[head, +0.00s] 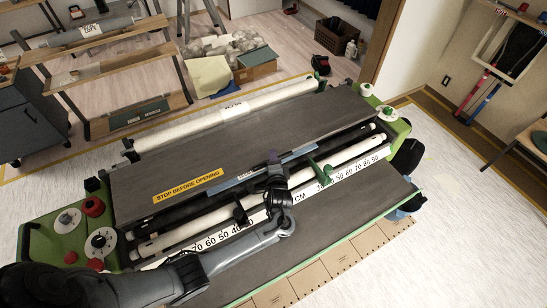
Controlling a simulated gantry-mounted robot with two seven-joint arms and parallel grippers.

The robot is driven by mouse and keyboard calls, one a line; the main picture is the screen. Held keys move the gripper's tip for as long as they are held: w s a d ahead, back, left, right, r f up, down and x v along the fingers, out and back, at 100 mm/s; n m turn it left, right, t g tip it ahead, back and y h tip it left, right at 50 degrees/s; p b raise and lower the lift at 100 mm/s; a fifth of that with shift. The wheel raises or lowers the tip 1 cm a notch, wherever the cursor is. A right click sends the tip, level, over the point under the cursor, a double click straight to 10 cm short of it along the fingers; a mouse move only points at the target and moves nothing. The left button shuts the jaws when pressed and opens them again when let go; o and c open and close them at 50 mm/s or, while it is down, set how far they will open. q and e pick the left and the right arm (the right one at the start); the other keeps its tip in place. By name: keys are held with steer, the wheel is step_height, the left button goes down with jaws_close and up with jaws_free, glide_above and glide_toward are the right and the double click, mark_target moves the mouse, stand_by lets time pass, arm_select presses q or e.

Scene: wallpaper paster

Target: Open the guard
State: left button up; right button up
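The wallpaper paster stands in the middle of the head view with green end housings (45,238). Its guard (230,150) is a long dark grey panel with a yellow "STOP BEFORE OPENING" label and lies nearly flat. My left arm comes in from the lower left over the rollers. My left gripper (273,168) is at the middle of the guard's front edge, by a blue-grey strip (243,177). The gripper is dark and small here, so its finger opening and any contact with the edge are unclear. My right gripper is out of view.
White rollers (195,223) and a centimetre scale (345,174) lie in front of the guard. Red knobs and dials (102,241) sit on the left housing. A long white roll (250,105) lies behind the guard.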

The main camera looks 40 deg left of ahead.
arm_select(q)
steer(key=shift+w+a, duration=0.35)
steer(key=shift+f, duration=0.1)
jaws_close()
